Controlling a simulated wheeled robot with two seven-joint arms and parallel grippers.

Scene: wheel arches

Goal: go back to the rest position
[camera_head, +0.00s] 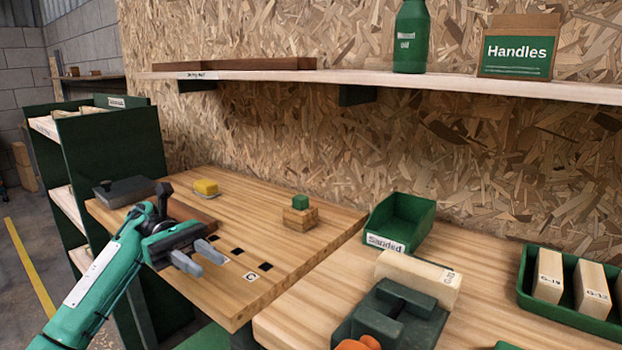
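My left arm comes in from the lower left, and my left gripper (199,257) is above the left part of the wooden workbench (280,255). Its two grey fingers are apart with nothing visible between them. The gripper hides part of the bench top and a brown wooden piece (190,212) behind it. My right gripper is not in view.
A small green block on wooden blocks (300,217), a yellow block (206,187), a green "Sanded" bin (400,222), a dark green fixture (390,317) beside a pale wood block (418,277), and a green tray (565,316) stand on the benches. A shelf (480,83) runs above.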

